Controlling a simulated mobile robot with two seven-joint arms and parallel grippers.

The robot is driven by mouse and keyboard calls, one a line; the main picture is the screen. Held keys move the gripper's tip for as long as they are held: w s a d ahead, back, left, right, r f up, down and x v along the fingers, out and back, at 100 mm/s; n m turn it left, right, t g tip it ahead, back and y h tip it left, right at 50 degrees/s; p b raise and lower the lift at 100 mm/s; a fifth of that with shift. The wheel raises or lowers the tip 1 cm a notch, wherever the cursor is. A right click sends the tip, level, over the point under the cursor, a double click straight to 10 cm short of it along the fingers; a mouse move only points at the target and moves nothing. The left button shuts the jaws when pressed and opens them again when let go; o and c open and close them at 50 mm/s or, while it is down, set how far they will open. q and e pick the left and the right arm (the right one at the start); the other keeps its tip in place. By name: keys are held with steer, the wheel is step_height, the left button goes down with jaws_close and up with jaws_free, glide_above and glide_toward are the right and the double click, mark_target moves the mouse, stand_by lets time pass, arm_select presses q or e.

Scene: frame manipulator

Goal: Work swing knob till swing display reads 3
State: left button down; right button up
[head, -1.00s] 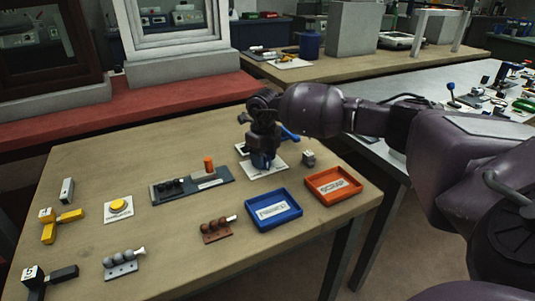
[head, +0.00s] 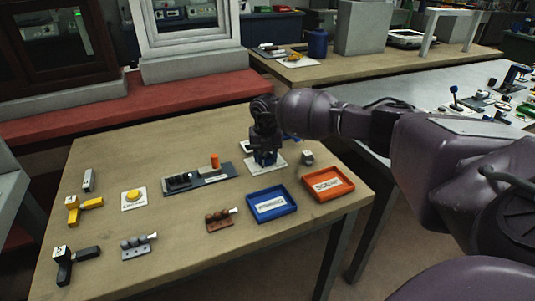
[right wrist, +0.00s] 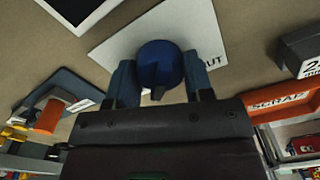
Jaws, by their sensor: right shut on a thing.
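A round blue knob (right wrist: 160,65) stands on a white plate (right wrist: 205,22) in the right wrist view. The plate's lettering is partly covered, ending in "UT". My right gripper (right wrist: 155,85) is shut on the blue knob, one finger on each side. In the head view my right gripper (head: 267,158) points down over the plate (head: 281,166) and hides most of the knob. A white-framed panel with a dark face (right wrist: 82,8) is cut off at the top of the wrist view; I cannot make out a reading. My left gripper is not in view.
A blue tray (head: 285,212) and an orange SCRAP tray (head: 345,194) lie in front. A small grey block (head: 307,158) is right of the plate. A dark rail with an orange knob (head: 215,161) is left. A yellow button (head: 134,196) sits farther left.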

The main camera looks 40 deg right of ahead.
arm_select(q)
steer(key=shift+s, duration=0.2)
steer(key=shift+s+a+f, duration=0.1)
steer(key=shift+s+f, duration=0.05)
arm_select(e)
steer(key=shift+m, duration=0.3)
steer(key=o, duration=0.8)
steer(key=shift+o, duration=0.6)
step_height(320, 180, up, 11)
steer(key=shift+f+p, duration=0.1)
steer(key=shift+p, duration=0.9)
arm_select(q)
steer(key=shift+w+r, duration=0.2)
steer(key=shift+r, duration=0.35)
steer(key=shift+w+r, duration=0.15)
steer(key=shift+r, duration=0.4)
arm_select(e)
steer(key=shift+f, duration=0.1)
